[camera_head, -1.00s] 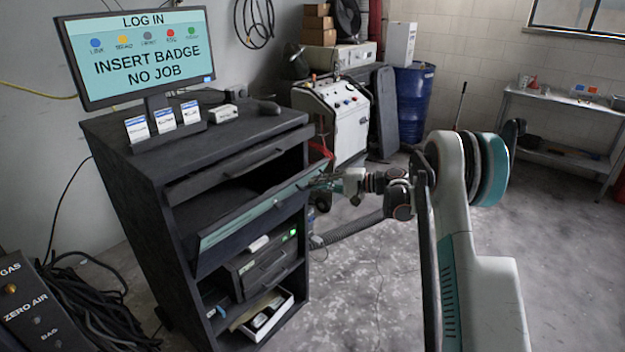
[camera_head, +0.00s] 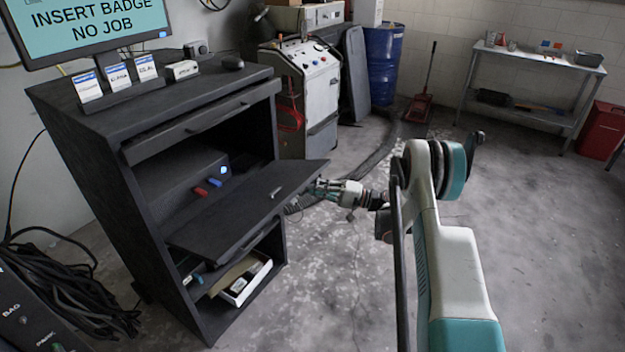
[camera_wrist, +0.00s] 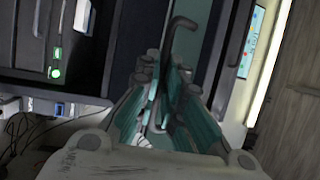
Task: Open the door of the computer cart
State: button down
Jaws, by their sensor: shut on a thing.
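The black computer cart (camera_head: 115,150) stands at the left. Its door (camera_head: 248,212) is tipped outward and downward, sloping, so the compartment behind it shows. My gripper (camera_head: 320,187) is at the right end of the door's outer edge. In the wrist view, the fingers of my gripper (camera_wrist: 165,100) are closed around a dark hooked bar (camera_wrist: 180,32), which looks like the door handle. The grasp itself is partly hidden by the fingers.
A monitor (camera_head: 85,25) and small cards stand on the cart top. A red item (camera_head: 201,191) and a blue item (camera_head: 214,182) show in the opened compartment. A white box (camera_head: 245,280) sits on the bottom shelf. The floor (camera_head: 330,270) to the right is clear.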

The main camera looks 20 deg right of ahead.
jog(key=shift+w+f+y, duration=0.1)
jog(key=shift+f+y, duration=0.2)
jog(key=shift+f, duration=0.4)
jog(key=c, duration=1.7)
grip_release()
jog(key=shift+w+a+f, duration=0.15)
jog(key=shift+a, duration=0.05)
jog(key=shift+d, duration=0.15)
jog(key=v, duration=1.2)
jog(key=shift+s, duration=0.2)
